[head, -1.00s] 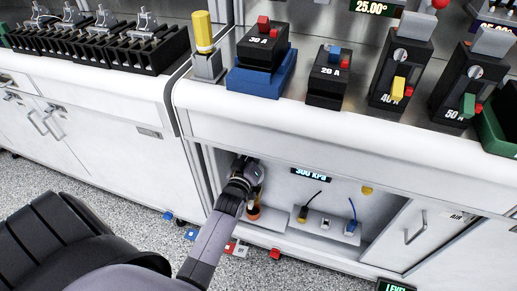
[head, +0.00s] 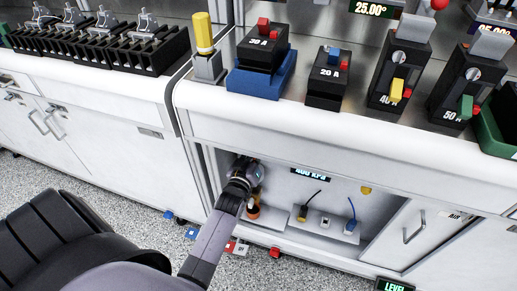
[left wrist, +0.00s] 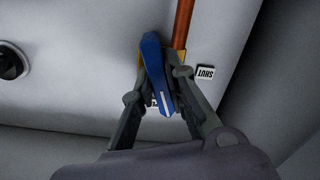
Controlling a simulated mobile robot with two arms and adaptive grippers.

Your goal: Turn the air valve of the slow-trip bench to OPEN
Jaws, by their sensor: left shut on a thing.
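The air valve's blue handle (left wrist: 157,75), with a white stripe, shows in the left wrist view beside a copper pipe (left wrist: 184,20). My left gripper (left wrist: 160,86) is shut on the handle, one finger on each side. A SHUT label (left wrist: 205,72), upside down, is right of the handle; another label is mostly hidden behind the handle and finger. In the head view my left arm reaches into the open bay under the bench, and its gripper (head: 252,180) largely hides the valve. My right gripper is out of view.
A pressure display (head: 310,174) in the bay appears to read 400 kPa. Breakers, including the 20 A one (head: 328,80), stand on the benchtop above.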

